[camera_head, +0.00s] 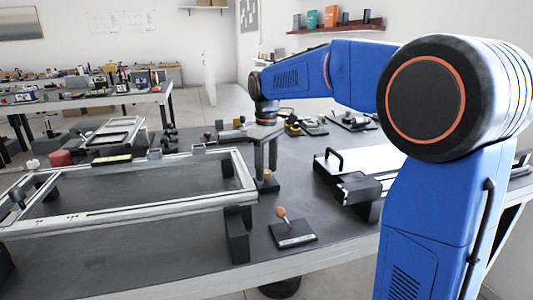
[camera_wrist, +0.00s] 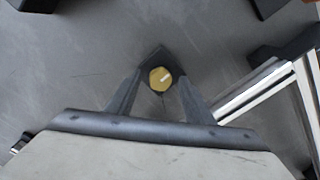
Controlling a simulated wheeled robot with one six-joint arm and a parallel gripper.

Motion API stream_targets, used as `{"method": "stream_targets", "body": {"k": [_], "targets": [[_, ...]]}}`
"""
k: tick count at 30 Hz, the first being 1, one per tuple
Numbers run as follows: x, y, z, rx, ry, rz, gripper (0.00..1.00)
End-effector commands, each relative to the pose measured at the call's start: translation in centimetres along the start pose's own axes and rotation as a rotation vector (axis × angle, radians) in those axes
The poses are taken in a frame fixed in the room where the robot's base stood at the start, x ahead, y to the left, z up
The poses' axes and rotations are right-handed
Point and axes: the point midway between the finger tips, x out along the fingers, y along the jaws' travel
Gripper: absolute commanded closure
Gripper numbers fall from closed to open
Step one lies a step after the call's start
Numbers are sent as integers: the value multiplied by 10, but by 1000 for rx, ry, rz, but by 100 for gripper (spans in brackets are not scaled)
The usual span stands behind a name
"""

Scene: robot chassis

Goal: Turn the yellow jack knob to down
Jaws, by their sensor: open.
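The yellow jack knob (camera_wrist: 160,84) shows in the wrist view as a small round yellow top with a short pale line on it, slanting up to the right. It sits on a dark base. My gripper (camera_wrist: 159,92) is open, with one finger on each side of the knob. I cannot tell whether the fingers touch it. In the head view the yellow knob (camera_head: 267,175) is small, low between the fingers of my gripper (camera_head: 266,164), which points straight down. The knob's mark is not readable there.
A silver chassis frame (camera_head: 130,209) on dark blocks stands just left of my gripper. A lever with an orange ball (camera_head: 281,212) stands on a small plate in front. A black box with a handle (camera_head: 354,182) is at the right. Bare grey tabletop lies between them.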

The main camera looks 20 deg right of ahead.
Motion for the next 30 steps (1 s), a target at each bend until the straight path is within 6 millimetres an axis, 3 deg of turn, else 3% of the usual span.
{"method": "stream_targets", "body": {"k": [5,24,30], "targets": [[-21,0,0,0,3,2,52],[-144,0,0,0,3,2,52],[-165,0,0,0,1,1,52]]}}
